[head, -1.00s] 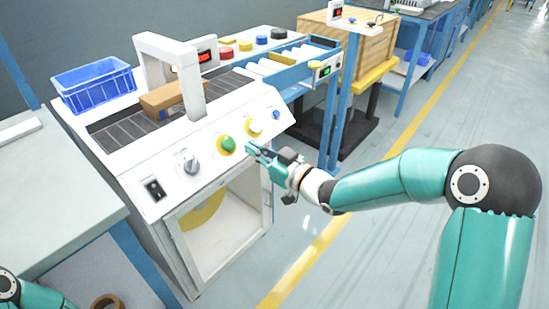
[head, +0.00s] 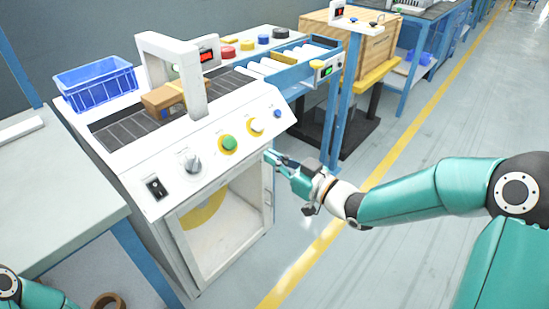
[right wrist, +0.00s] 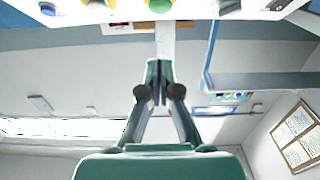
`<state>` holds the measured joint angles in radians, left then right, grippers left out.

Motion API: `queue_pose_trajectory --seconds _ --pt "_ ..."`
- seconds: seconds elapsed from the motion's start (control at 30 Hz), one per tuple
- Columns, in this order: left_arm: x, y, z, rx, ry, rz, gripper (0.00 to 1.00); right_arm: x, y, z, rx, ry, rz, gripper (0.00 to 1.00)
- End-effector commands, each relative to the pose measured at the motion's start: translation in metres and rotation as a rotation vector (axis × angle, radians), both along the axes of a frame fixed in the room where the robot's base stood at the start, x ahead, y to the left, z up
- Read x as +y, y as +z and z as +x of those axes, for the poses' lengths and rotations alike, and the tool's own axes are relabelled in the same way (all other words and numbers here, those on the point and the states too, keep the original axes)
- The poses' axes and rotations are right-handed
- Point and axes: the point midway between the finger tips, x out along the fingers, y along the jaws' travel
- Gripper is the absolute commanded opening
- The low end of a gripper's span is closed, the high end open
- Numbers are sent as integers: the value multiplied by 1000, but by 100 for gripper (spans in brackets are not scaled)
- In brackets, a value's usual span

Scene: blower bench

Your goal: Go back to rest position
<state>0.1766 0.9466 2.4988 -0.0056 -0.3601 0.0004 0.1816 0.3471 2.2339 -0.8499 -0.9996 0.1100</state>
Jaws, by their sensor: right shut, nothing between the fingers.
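My right gripper (head: 271,157) is shut and empty in the head view. It is in front of the white machine (head: 133,186), close to its right front edge and below the sloped control panel, apart from the buttons. In the right wrist view the closed fingers (right wrist: 157,80) point up toward the panel's underside, with the green button (right wrist: 160,5) at the top edge. The green button with a yellow ring (head: 229,143) is uncovered in the head view. My left gripper is not in view; only a piece of that arm shows at the bottom left.
A cardboard box (head: 165,97) lies on the machine's conveyor under the white arch (head: 196,75). A grey table (head: 50,200) is at left. A blue post (head: 345,100) stands beyond my right gripper. The floor at right is clear.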

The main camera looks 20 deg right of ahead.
Motion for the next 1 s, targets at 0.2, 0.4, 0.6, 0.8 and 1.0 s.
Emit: queue_pose_trajectory --seconds 0.2,0.4,0.6,0.8,1.0 --pt "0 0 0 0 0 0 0 0 0 0 0 0 0 0" --pt "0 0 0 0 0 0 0 13 -35 1 71 26 13 0" --pt "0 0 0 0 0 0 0 37 -148 -18 370 3 76 0" --pt "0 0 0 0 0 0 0 48 -282 -84 824 -104 78 0" --pt "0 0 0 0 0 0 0 51 -359 -170 1202 -195 43 0"
